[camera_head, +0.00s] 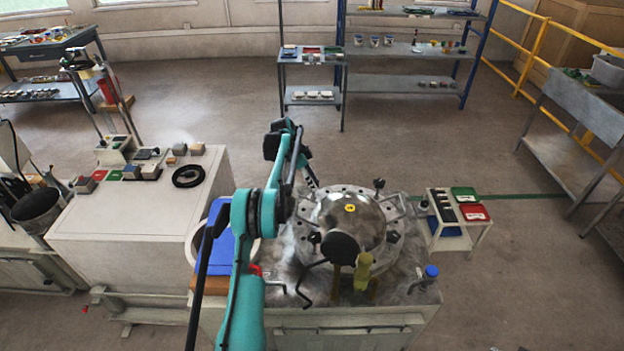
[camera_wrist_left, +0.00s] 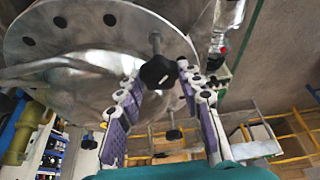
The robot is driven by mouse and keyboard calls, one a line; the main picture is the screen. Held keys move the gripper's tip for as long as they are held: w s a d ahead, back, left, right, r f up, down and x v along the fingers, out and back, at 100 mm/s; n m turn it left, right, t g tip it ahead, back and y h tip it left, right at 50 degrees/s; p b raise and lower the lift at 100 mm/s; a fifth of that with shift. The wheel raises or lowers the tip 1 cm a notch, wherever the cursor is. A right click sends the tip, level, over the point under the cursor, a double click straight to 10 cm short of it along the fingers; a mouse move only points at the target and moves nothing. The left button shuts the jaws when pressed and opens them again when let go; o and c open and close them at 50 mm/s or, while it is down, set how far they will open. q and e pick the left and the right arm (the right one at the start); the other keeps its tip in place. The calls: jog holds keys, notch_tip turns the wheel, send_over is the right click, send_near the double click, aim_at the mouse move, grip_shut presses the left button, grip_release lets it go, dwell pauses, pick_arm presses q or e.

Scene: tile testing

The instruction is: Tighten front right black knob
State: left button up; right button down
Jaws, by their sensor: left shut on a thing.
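The round metal vessel (camera_head: 345,212) with a flanged rim stands on the metal-topped bench in the head view. Black knobs sit around its rim: one at the far right (camera_head: 379,183), one at the near right (camera_head: 392,237) and one at the near left (camera_head: 314,237). My left gripper (camera_head: 312,183) reaches down at the vessel's far left side. In the left wrist view, the padded fingers of the left gripper (camera_wrist_left: 160,80) are closed around a black knob (camera_wrist_left: 158,72) on a metal stud by the flange (camera_wrist_left: 90,35). This knob is hidden in the head view. My right gripper is out of view.
A small stand with red and green trays (camera_head: 474,212) is right of the bench. A white cabinet (camera_head: 130,215) is left. Open floor lies behind.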

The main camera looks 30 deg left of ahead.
pick_arm(q)
jog(key=shift+m, duration=0.4)
jog(key=o, duration=1.2)
jog(key=v, duration=1.2)
jog(key=shift+w, duration=0.2)
